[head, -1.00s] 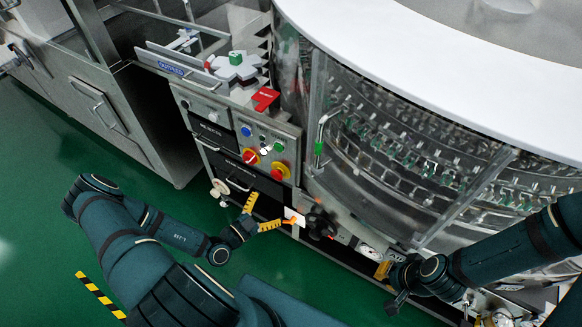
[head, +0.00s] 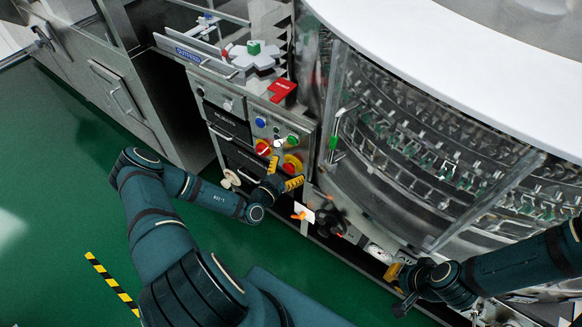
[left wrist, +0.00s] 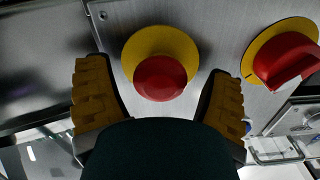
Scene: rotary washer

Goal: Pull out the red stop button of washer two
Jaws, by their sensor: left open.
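The red stop button (head: 292,166), a round knob on a yellow disc, sits on the grey control panel at the lower right. In the left wrist view the red button (left wrist: 160,78) stands between the two yellow-padded fingers of my left gripper (left wrist: 158,95). My left gripper (head: 285,172) is open in front of the panel, one finger on each side of the button. No contact can be made out. My right gripper (head: 396,287) is low at the right, away from the panel; its opening cannot be made out.
A red rotary switch on a yellow plate (head: 263,146) is beside the button; it also shows in the left wrist view (left wrist: 285,60). Blue (head: 261,122) and green (head: 293,140) buttons are close by. A white handwheel (head: 230,179) and a black knob (head: 328,222) are below.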

